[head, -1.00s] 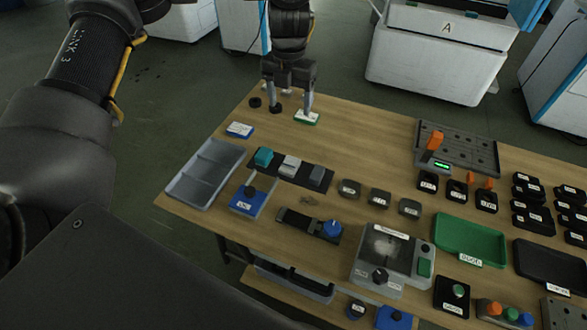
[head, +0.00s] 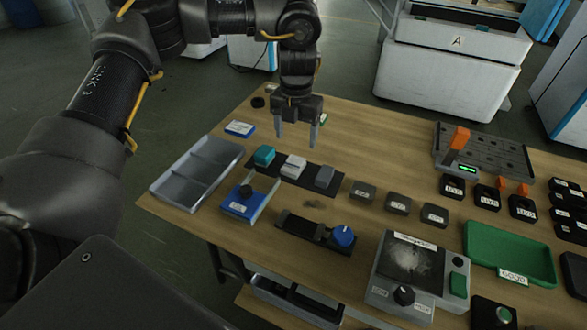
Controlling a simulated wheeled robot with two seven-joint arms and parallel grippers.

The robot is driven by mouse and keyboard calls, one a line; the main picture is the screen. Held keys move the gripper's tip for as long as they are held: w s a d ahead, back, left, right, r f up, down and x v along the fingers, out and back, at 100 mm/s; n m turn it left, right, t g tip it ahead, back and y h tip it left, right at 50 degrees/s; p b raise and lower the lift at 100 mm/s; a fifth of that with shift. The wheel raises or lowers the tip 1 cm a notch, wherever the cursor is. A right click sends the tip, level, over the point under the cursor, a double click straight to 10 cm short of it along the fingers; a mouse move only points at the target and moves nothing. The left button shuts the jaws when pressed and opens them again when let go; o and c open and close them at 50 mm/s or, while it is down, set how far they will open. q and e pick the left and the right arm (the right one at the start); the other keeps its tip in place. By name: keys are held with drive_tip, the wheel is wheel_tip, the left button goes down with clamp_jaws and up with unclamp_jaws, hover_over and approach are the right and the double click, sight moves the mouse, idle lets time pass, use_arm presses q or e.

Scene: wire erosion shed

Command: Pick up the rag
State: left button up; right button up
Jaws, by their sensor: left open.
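No other cloth shows clearly. My left gripper (head: 297,137) is open and empty, pointing down above the table behind the teal, white and grey blocks. It is apart from the patch, which lies nearer the camera. My right gripper is out of view.
Close to the gripper are the teal (head: 264,155), white (head: 293,166) and grey (head: 325,176) blocks. A grey divided tray (head: 172,198) is at the left edge. Several dark labelled blocks, a grey box (head: 447,280) and a green tray (head: 483,235) lie to the right.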

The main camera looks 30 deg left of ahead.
sight(293, 163)
use_arm(q)
wheel_tip(293, 163, down, 4)
drive_tip(key=shift+a, duration=0.1)
drive_tip(key=shift+s+a+f, duration=0.1)
drive_tip(key=shift+f, duration=1.3)
drive_tip(key=shift+a+f, duration=0.1)
drive_tip(key=shift+f, duration=1.25)
drive_tip(key=shift+c, duration=0.4)
drive_tip(key=c, duration=1)
